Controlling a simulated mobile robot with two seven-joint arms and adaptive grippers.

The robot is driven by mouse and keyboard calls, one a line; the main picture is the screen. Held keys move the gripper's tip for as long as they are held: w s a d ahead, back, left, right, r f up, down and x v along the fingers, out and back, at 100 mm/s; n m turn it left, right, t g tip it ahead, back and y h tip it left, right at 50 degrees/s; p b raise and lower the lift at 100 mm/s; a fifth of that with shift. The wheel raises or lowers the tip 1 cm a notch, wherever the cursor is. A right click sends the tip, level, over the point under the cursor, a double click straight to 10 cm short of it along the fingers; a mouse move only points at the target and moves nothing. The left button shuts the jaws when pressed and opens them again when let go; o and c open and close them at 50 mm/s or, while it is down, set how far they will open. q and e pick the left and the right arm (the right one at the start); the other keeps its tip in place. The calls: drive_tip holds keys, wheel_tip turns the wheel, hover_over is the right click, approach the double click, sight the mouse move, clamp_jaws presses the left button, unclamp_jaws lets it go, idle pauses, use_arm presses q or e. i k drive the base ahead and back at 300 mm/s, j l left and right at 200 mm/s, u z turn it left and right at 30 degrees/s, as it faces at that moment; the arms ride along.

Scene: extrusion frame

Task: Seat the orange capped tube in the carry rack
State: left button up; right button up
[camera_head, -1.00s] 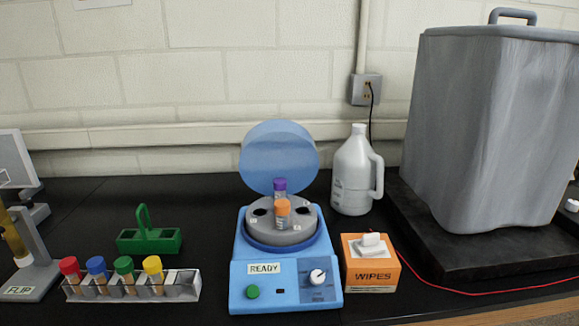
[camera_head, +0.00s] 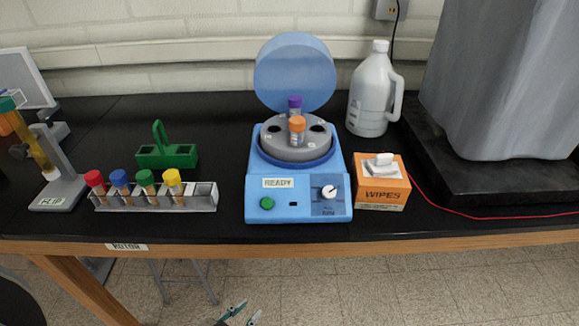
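The orange capped tube (camera_head: 298,128) stands upright in the grey rotor (camera_head: 270,143) of the blue centrifuge (camera_head: 265,185), whose clear blue lid is raised. A purple capped tube (camera_head: 294,105) stands just behind it in the rotor. The green carry rack (camera_head: 168,157), with an upright loop handle, sits on the bench left of the centrifuge. I see no tube in it. My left gripper (camera_head: 246,312) shows only its tips at the bottom edge, below and in front of the bench. The tips are apart with nothing visible between them. My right gripper is out of view.
A grey rack (camera_head: 202,200) with several capped tubes stands before the green rack. A wipes box (camera_head: 381,184), a white jug (camera_head: 374,92) and a large grey container (camera_head: 500,75) stand to the right. A tube stand (camera_head: 60,190) is far left. The bench's front edge (camera_head: 450,244) is clear.

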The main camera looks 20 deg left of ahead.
sight(168, 156)
drive_tip(key=u, duration=1.3)
